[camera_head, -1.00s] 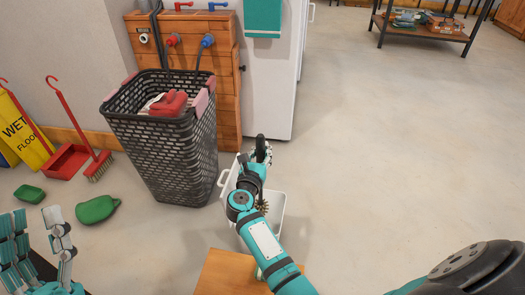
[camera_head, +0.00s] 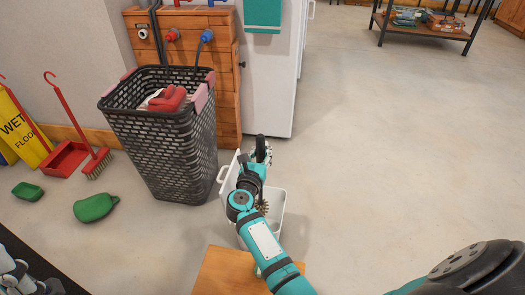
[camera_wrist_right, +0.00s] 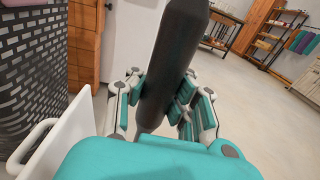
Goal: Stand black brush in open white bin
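The black brush (camera_wrist_right: 172,60) stands roughly upright between the fingers of my right gripper (camera_wrist_right: 160,98), which is shut on its handle. In the head view the right gripper (camera_head: 260,154) is above the white bin (camera_head: 279,203). The brush's bristly end (camera_head: 263,206) shows beside my arm within the bin's outline; whether it touches the bin is hidden. The bin's lid (camera_head: 230,180) stands open on the left and also shows in the wrist view (camera_wrist_right: 62,140). My left gripper (camera_head: 22,278) is partly visible at the bottom left corner; its opening is unclear.
A black laundry basket (camera_head: 165,150) with red and white items stands left of the bin. A wooden surface (camera_head: 235,272) is in front. A red dustpan (camera_head: 66,160), a broom (camera_head: 98,165) and green objects (camera_head: 96,207) are at the left. The floor at right is clear.

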